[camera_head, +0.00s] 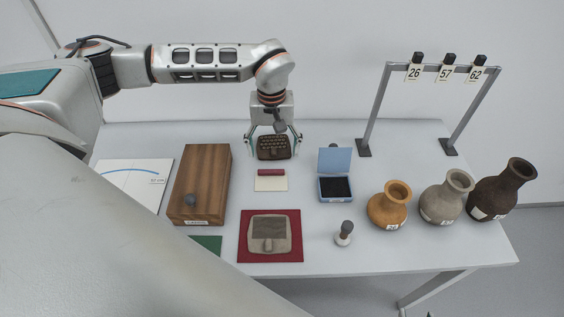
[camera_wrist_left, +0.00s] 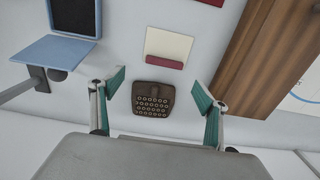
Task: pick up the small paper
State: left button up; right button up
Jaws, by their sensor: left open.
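The small cream paper (camera_head: 271,184) lies flat near the middle of the table, with a dark red strip (camera_head: 271,172) along its far edge. In the left wrist view the paper (camera_wrist_left: 168,44) is above centre, also with the red strip. My left gripper (camera_head: 273,143) points down, open, with its fingers on either side of a dark brown sherd (camera_head: 274,153) stamped with rings. In the left wrist view the sherd (camera_wrist_left: 153,99) shows between the open fingers (camera_wrist_left: 156,88). The gripper is behind the paper and apart from it. My right gripper is not in view.
A wooden box (camera_head: 203,178) stands left of the paper, a blue ink pad with open lid (camera_head: 335,187) to its right. A red mat (camera_head: 290,255) with a grey-brown sherd (camera_head: 269,246) lies in front. A stamp (camera_head: 344,234), three vases (camera_head: 390,207) and a metal rack (camera_head: 375,110) stand to the right.

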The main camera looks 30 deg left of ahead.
aim_at(271, 170)
pick_arm(q)
jog(key=shift+f, duration=0.3)
jog(key=shift+s+a+f, duration=0.1)
jog(key=shift+s+f, duration=0.05)
jog(key=shift+f, duration=0.45)
jog(key=shift+s+f, duration=0.1)
jog(key=shift+f, duration=0.45)
jog(key=f, duration=0.5)
jog(key=shift+a, duration=0.25)
jog(key=shift+r, duration=0.1)
jog(key=c, duration=1)
